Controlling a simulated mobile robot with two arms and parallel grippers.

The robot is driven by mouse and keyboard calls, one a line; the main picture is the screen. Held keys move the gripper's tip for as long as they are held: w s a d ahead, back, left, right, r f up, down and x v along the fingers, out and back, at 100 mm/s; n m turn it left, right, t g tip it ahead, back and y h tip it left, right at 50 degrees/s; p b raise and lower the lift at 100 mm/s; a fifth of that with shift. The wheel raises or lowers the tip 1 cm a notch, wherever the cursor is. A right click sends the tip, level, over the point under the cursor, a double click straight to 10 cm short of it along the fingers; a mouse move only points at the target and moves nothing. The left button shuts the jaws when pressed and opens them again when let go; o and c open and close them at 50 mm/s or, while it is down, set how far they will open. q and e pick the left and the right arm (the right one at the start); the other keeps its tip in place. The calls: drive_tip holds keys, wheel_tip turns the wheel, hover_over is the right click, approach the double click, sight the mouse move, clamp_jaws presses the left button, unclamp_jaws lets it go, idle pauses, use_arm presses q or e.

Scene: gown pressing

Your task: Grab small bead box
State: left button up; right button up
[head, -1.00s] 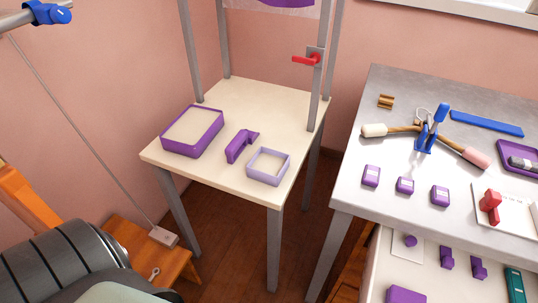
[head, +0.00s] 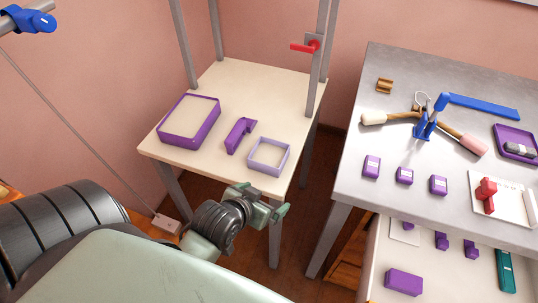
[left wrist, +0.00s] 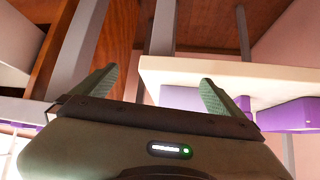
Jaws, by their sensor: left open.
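The small bead box (head: 266,169), a small, shallow, pale-lavender square box, sits near the front right corner of the cream table (head: 245,91). It looks open at the top. My left gripper (head: 264,198) is open and empty, in front of the table's front edge and just below the box in the head view. It is apart from the box. In the left wrist view, which looks upside down, the open fingers (left wrist: 160,80) frame a lavender strip that seems to be the box (left wrist: 180,97), partly hidden by a finger. My right gripper is not in view.
A larger purple-rimmed box (head: 164,137) and a purple angled piece (head: 236,138) stand left of the small box. Grey posts rise from the table, one with a red handle (head: 303,47). A grey workbench (head: 350,185) with tools and small purple boxes stands at right.

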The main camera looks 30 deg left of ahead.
use_arm(q)
drive_tip(key=w+a+r+t, duration=0.1)
drive_tip(key=w+a+r+n+t+y, duration=0.1)
drive_tip(key=w+a, duration=0.1)
drive_tip(key=w+a+r+n+t+y, duration=0.1)
drive_tip(key=w+a, duration=0.1)
drive_tip(key=shift+r+t, duration=0.3)
drive_tip(key=shift+r, duration=0.1)
approach(275, 145)
drive_tip(key=shift+p+x, duration=0.35)
drive_tip(key=shift+x, duration=0.8)
drive_tip(key=shift+p+x, duration=0.35)
drive_tip(key=shift+x, duration=2.5)
drive_tip(key=c, duration=1.2)
